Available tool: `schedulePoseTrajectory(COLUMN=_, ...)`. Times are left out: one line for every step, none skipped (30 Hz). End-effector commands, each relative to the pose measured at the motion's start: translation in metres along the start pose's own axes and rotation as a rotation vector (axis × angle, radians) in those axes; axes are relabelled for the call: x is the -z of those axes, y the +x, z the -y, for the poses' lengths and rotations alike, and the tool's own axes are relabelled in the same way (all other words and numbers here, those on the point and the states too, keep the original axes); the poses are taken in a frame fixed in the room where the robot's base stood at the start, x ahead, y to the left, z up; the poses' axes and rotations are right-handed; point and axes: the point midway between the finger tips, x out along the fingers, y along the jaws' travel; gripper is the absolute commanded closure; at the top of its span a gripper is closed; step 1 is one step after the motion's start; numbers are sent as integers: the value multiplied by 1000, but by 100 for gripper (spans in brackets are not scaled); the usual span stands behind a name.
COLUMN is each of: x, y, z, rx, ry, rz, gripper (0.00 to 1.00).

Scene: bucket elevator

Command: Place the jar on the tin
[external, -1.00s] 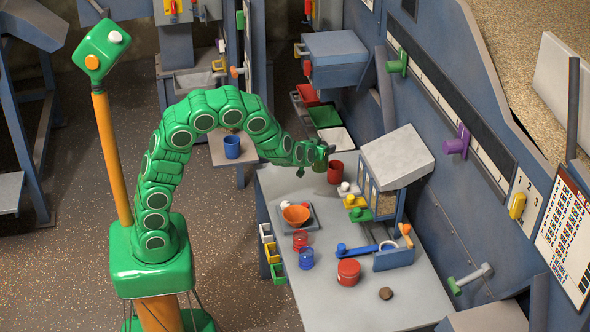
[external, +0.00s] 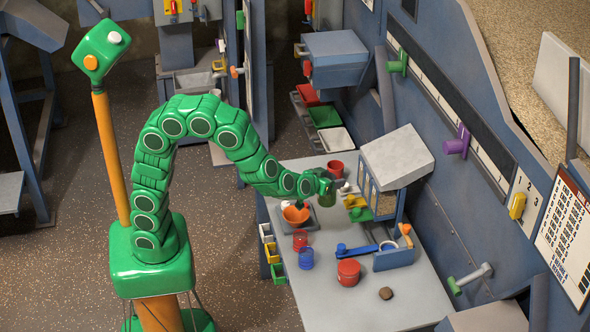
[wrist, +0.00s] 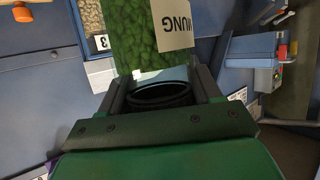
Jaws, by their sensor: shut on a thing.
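The jar (wrist: 133,38) holds green grains and carries a white label reading MUNG, upside down in the wrist view. My gripper (wrist: 160,90) is shut on it, near a dark ring at its near end. In the external view my gripper (external: 327,184) holds the jar (external: 327,198) over the far part of the grey table, close to the hopper stand. A squat red lidded tin (external: 348,272) stands nearer on the table, apart from the jar. Whether this is the task's tin I cannot tell for sure.
An orange bowl (external: 296,214) on a grey scale, a small red container (external: 300,240) and a blue one (external: 306,258) stand left. A red cup (external: 335,168) is behind my gripper. The hopper (external: 397,157) rises at right. The table's near part is mostly clear.

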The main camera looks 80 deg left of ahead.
Motion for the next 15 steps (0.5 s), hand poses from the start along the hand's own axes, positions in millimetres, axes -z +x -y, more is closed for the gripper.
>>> schedulePoseTrajectory(x=-2, y=-11, z=-8, rx=-16, ry=5, rz=-2, gripper=90)
schedulePoseTrajectory(x=-3, y=-16, z=-11, rx=-22, ry=7, rz=-3, gripper=90)
schedulePoseTrajectory(x=-5, y=-24, z=-16, rx=-30, ry=11, rz=-3, gripper=90)
schedulePoseTrajectory(x=-6, y=-29, z=-19, rx=-36, ry=13, rz=-2, gripper=90)
schedulePoseTrajectory(x=-8, y=-35, z=-22, rx=-44, ry=15, rz=-2, gripper=90)
schedulePoseTrajectory(x=-10, y=-42, z=-26, rx=-53, ry=19, rz=-2, gripper=90)
schedulePoseTrajectory(x=-12, y=-48, z=-30, rx=-60, ry=22, rz=-1, gripper=90)
schedulePoseTrajectory(x=-14, y=-53, z=-32, rx=-66, ry=24, rz=0, gripper=90)
schedulePoseTrajectory(x=-17, y=-61, z=-36, rx=-74, ry=28, rz=1, gripper=90)
schedulePoseTrajectory(x=-19, y=-66, z=-38, rx=-80, ry=31, rz=2, gripper=90)
schedulePoseTrajectory(x=-21, y=-72, z=-41, rx=-87, ry=34, rz=2, gripper=90)
schedulePoseTrajectory(x=-24, y=-79, z=-44, rx=-95, ry=39, rz=1, gripper=90)
schedulePoseTrajectory(x=-25, y=-85, z=-46, rx=-102, ry=42, rz=1, gripper=90)
schedulePoseTrajectory(x=-27, y=-90, z=-48, rx=-107, ry=45, rz=0, gripper=90)
schedulePoseTrajectory(x=-30, y=-98, z=-51, rx=-116, ry=49, rz=0, gripper=90)
